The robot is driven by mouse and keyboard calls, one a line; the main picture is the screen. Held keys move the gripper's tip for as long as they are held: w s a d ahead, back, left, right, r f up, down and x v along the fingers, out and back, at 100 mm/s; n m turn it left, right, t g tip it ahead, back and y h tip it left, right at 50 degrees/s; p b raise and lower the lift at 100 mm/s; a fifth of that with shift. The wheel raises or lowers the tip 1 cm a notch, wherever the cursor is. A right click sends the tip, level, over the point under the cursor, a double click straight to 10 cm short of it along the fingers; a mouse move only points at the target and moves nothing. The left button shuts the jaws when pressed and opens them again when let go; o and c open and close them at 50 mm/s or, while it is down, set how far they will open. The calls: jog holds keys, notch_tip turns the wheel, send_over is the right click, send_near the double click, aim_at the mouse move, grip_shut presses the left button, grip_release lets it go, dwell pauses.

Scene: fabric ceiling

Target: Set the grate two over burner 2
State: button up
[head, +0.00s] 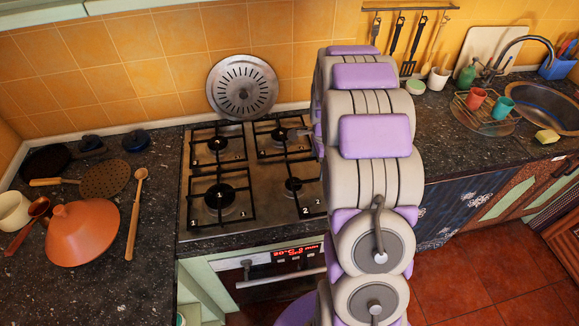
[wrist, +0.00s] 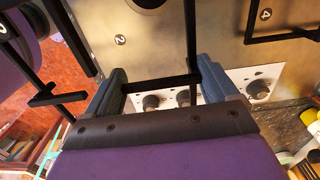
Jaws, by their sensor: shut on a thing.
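Burner 2 (head: 293,185) is the front right burner of the hob, with its printed 2 near the front edge. The label 2 also shows in the wrist view (wrist: 121,39). My gripper (wrist: 160,84) is shut on a dark bar of the grate two (wrist: 190,40), with a blue finger at each end of the held section. More dark bars reach out to the left past the hob edge. In the head view my arm hides the gripper and most of this grate. I cannot tell whether the grate touches the hob.
A left-hand grate (head: 220,194) sits over the front left burner. A round metal lid (head: 242,87) leans on the wall behind the hob. Control knobs (wrist: 151,102) line the hob's front. An orange tagine (head: 82,235) and utensils crowd the left counter.

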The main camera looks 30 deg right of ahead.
aim_at(290, 162)
jog(key=w+a+f, duration=0.1)
jog(key=w+a, duration=0.1)
jog(key=w+a+f+b, duration=0.1)
jog(key=w+a+f, duration=0.1)
jog(key=w, duration=0.1)
jog(key=w+a+f+b, duration=0.1)
jog(key=w+a, duration=0.1)
jog(key=w, duration=0.1)
jog(key=shift+w+a+f, duration=0.15)
jog(key=shift+w+a, duration=0.05)
jog(key=shift+d+f, duration=0.15)
jog(key=shift+f, duration=0.05)
jog(key=shift+f, duration=0.55)
jog(key=o, duration=1.1)
jog(key=shift+o, duration=0.2)
